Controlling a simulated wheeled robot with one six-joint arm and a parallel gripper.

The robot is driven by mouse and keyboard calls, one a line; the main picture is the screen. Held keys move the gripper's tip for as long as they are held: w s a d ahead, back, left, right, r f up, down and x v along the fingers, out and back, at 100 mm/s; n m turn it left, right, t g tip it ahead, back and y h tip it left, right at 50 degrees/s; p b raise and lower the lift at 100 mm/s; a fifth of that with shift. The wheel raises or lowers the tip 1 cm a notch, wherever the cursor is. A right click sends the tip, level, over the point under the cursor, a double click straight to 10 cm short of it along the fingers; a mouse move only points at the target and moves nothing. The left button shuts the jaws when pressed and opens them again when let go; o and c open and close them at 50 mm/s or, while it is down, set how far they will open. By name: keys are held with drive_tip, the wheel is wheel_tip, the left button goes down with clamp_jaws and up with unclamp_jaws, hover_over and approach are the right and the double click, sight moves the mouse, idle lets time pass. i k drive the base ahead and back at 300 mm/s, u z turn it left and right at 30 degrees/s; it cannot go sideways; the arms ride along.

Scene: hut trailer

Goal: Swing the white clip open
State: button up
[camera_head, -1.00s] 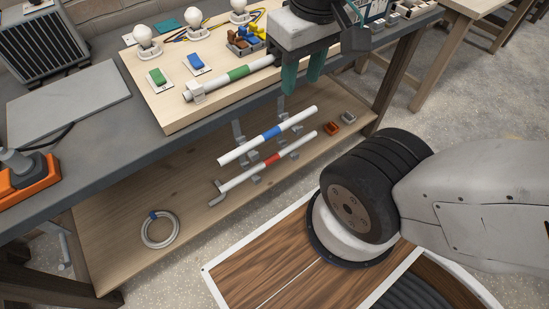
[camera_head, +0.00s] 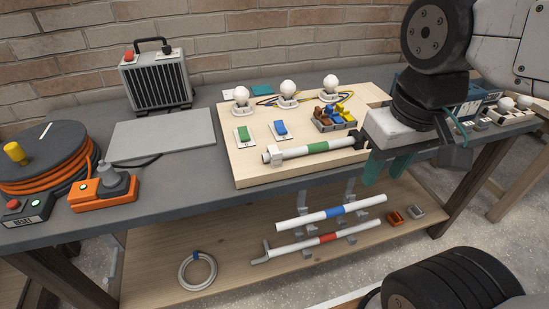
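A small white blocky clip (camera_head: 272,156) sits at the left end of a white tube with a green band (camera_head: 318,147), along the front of a pale wooden board (camera_head: 245,178). I take this as the white clip; whether it is shut is too small to tell. A dark piece (camera_head: 360,142) is at the tube's right end. My gripper (camera_head: 385,178) points down beside that right end, near the bench's front edge. Its two teal fingers are apart with nothing seen between them. It is well right of the white clip and partly hides the board's right side.
The board also bears several bulbs (camera_head: 288,88), a green switch (camera_head: 243,134), a blue switch (camera_head: 281,129) and coloured lever connectors (camera_head: 333,117). Tubes with blue (camera_head: 335,212) and red (camera_head: 328,238) bands are below. A grey plate (camera_head: 162,140) and an orange cable reel (camera_head: 45,157) are left.

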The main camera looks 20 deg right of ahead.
sight(276, 153)
drive_tip(key=z, duration=2.1)
drive_tip(key=k, duration=1.3)
drive_tip(key=u, duration=1.5)
